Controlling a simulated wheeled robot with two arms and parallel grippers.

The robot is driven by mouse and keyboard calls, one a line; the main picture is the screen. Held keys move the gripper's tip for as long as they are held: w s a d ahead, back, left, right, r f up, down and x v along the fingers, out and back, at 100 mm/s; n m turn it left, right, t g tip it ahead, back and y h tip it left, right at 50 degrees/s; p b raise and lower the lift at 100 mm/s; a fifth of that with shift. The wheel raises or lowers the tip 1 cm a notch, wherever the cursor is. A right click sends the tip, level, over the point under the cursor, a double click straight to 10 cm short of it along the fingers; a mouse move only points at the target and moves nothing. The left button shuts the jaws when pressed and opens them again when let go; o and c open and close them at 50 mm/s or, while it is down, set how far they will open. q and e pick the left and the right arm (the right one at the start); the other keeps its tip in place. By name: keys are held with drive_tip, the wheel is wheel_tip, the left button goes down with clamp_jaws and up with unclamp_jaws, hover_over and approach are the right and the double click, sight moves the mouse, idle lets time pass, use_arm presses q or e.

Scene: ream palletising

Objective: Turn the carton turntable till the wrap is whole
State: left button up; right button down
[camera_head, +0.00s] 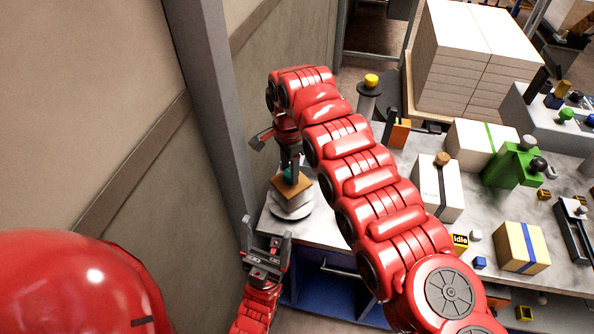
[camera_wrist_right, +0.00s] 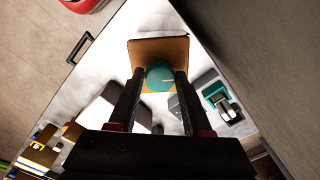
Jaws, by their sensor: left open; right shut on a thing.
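A small brown carton (camera_head: 293,187) sits on the round grey-white turntable (camera_head: 289,212) near the left end of the bench. A teal round knob (camera_wrist_right: 160,76) stands on the carton top. My right gripper (camera_head: 290,172) reaches down from above and is shut on the knob; in the right wrist view its dark fingers lie on either side of it. The brown carton top (camera_wrist_right: 147,50) also shows there. The carton's sides are mostly hidden, so I cannot tell how far the wrap reaches. My left gripper (camera_head: 266,245) is open and empty, in front of the turntable and below it in the picture.
White reams (camera_head: 470,55) are stacked at the back. A white box (camera_head: 437,187), a yellow box with a blue band (camera_head: 522,247) and a green device (camera_head: 512,166) stand on the right of the bench. A grey post (camera_head: 213,90) rises close by on the left.

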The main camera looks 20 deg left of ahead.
idle(0.4)
drive_tip(key=shift+c, duration=1.7)
unclamp_jaws()
drive_tip(key=shift+r, duration=0.2)
wheel_tip(320, 180, up, 6)
drive_tip(key=shift+s+a+r, duration=0.1)
drive_tip(key=shift+a, duration=0.05)
wheel_tip(320, 180, up, 11)
drive_tip(key=p, duration=1)
drive_tip(key=shift+p, duration=0.4)
